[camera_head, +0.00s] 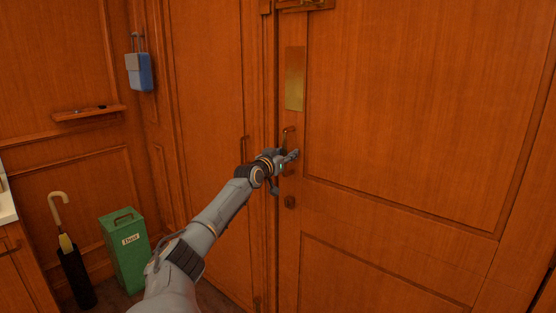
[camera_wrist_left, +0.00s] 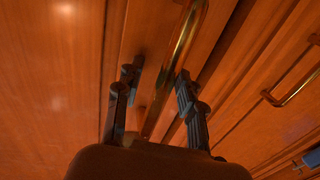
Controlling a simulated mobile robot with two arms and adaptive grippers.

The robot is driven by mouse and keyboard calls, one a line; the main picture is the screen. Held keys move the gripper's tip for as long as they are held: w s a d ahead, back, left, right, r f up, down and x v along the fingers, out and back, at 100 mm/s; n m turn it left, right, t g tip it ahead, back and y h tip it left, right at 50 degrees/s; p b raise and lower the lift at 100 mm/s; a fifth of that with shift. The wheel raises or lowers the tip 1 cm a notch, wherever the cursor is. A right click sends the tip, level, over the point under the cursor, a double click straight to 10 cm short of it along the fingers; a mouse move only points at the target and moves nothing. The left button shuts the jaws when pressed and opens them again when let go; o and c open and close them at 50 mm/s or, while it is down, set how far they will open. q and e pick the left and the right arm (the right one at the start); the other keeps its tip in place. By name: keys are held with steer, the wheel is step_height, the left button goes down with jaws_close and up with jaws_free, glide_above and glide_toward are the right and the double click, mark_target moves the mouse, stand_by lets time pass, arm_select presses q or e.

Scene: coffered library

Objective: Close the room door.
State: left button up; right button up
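The room door (camera_head: 400,110) is a wide orange-brown panelled wooden door filling the right of the head view. It has a brass push plate (camera_head: 295,78) and, below it, a brass handle (camera_head: 288,131), partly hidden by my left gripper (camera_head: 289,158). In the left wrist view the handle's brass bar (camera_wrist_left: 187,35) runs between the two dark fingers of my left gripper (camera_wrist_left: 160,75). The fingers stand apart, with space on both sides of the bar. I cannot tell how far the door stands from its frame. My right gripper is not in view.
Left of the door is a wooden panel with its own slim handle (camera_head: 244,150).

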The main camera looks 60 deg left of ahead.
arm_select(q)
steer(key=shift+s+d+f, duration=0.15)
steer(key=shift+s+d, duration=0.3)
steer(key=shift+s, duration=0.1)
steer(key=v, duration=1)
steer(key=shift+s, duration=0.2)
